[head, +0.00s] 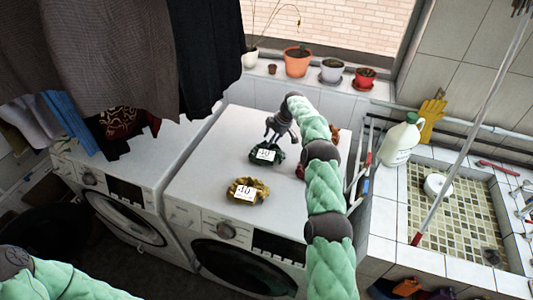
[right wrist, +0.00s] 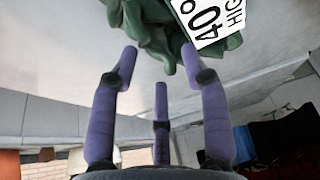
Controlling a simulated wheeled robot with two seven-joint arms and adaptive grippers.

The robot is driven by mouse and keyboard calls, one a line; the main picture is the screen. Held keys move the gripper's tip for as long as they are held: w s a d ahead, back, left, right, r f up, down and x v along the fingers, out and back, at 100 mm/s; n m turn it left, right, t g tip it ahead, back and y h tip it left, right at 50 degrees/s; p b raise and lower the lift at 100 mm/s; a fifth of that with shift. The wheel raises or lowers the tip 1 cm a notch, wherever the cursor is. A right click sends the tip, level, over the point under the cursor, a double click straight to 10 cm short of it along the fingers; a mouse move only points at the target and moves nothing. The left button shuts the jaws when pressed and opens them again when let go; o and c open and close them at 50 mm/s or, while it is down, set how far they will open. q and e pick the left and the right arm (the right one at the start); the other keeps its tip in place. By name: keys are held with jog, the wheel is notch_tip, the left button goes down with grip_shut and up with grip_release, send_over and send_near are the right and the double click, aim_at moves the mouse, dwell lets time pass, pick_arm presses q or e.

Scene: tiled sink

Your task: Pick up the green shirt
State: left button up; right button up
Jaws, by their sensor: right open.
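The green shirt (head: 279,157) is a small dark green crumpled bundle with a white "40" label, lying on the right washing machine's white top. My right gripper (head: 272,138) is just behind and above it, fingers pointing down towards it. In the right wrist view the green shirt (right wrist: 150,22) fills the top middle, just beyond the spread fingertips of my right gripper (right wrist: 160,65). The fingers are open and nothing is between them. I cannot tell whether a fingertip touches the cloth. My left arm shows at the lower left of the head view, but its gripper is out of frame.
A yellow-brown labelled cloth bundle (head: 249,182) lies in front of the green shirt. Dark garments (head: 105,50) hang at upper left. Potted plants (head: 298,62) line the sill. A white bottle (head: 400,140) stands by the tiled sink (head: 455,215) at right.

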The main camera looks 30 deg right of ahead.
jog(key=shift+f, duration=0.15)
grip_shut()
dwell(0.4)
jog(key=shift+r, duration=0.8)
notch_tip(320, 180, up, 16)
jog(key=p, duration=0.4)
jog(key=shift+r+p, duration=0.25)
jog(key=shift+p, duration=0.15)
